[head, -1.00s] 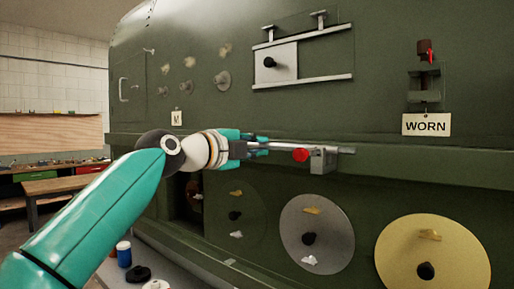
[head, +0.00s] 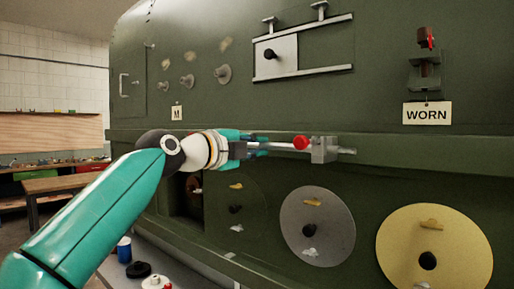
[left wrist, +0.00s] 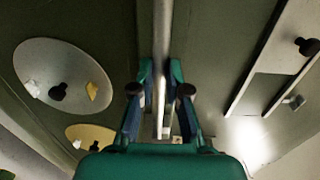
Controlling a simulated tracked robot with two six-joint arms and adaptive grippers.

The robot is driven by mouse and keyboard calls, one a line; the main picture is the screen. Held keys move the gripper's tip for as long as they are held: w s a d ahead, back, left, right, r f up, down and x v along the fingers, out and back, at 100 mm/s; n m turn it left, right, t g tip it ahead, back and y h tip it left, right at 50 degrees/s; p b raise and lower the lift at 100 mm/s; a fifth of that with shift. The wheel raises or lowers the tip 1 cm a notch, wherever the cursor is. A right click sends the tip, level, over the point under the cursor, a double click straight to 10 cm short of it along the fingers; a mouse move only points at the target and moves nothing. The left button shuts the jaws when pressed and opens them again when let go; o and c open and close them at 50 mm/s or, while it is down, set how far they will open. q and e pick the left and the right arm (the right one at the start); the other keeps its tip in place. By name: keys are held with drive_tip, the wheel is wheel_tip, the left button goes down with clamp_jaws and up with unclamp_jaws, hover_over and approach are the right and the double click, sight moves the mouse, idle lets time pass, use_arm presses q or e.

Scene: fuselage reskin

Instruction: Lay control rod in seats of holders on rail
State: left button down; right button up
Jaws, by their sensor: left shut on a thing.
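My left gripper (head: 257,146) is shut on a thin grey control rod (head: 282,147) in front of the green fuselage side. The rod runs level to the right, and its end shows past a grey block-shaped holder (head: 322,150). The rod is at about the holder's height; whether it rests in the seat I cannot tell. A red knob (head: 300,143) shows just left of the holder. In the left wrist view the rod (left wrist: 162,30) passes between the gripper's fingers (left wrist: 161,78). Only one holder shows clearly. My right gripper is not in view.
A ledge-like rail (head: 420,156) runs along the fuselage behind the holder. Below it are a grey disc (head: 317,235) and a yellow disc (head: 435,245). A sliding panel (head: 277,57) and a WORN tag (head: 427,114) are above. Small pots (head: 124,250) stand low at left.

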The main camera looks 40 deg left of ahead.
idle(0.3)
use_arm(q)
drive_tip(key=c, duration=1.1)
unclamp_jaws()
drive_tip(key=shift+f, duration=0.1)
drive_tip(key=s, duration=1.2)
drive_tip(key=shift+a, duration=0.4)
